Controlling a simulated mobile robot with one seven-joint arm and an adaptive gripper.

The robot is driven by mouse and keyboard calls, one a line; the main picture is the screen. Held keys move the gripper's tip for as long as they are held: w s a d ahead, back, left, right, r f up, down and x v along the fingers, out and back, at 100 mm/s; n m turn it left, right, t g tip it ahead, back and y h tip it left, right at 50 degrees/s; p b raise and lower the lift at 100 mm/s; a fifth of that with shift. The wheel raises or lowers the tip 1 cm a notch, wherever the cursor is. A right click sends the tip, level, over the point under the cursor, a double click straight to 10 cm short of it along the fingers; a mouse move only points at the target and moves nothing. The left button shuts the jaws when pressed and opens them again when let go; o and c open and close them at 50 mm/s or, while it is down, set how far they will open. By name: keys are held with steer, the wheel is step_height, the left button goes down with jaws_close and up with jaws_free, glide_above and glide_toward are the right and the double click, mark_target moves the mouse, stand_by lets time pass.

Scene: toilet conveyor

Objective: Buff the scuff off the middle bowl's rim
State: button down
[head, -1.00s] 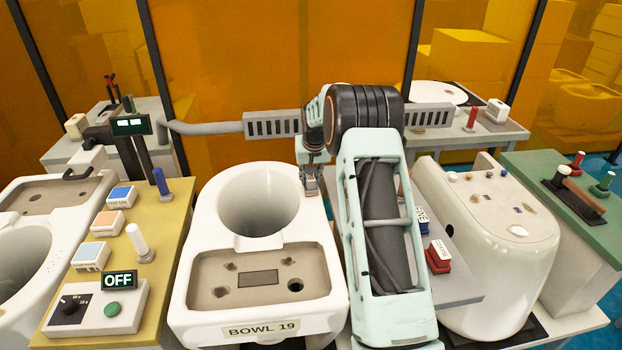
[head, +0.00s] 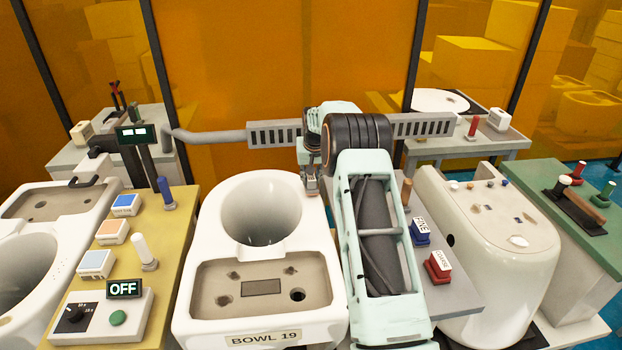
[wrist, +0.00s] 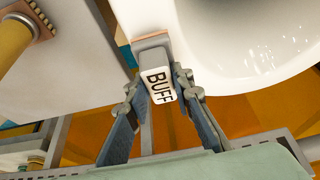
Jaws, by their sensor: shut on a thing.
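The middle bowl (head: 215,240), labelled BOWL 19, stands upright in the head view, its round opening towards the back. Its white rim also fills the upper right of the wrist view (wrist: 212,80). My gripper (head: 312,190) is at the right side of the bowl's rim. In the wrist view its fingers are shut on a block labelled BUFF (wrist: 158,85), grey and white with a thin tan pad at its far end. The pad end is right at the rim edge; I cannot tell whether it presses on it. I see no scuff.
A FINE block (head: 420,231) and a COARSE block (head: 437,266) stand on a grey side table right of my arm. Another white bowl (head: 60,205) is at left, beyond a yellow stand (head: 185,225) with buttons and an OFF display. A white unit (head: 490,260) stands at right.

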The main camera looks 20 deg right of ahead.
steer(key=shift+r+p, duration=1.25)
steer(key=shift+r, duration=1.5)
steer(key=shift+r+p, duration=0.85)
steer(key=shift+r, duration=0.65)
steer(key=shift+a, duration=0.1)
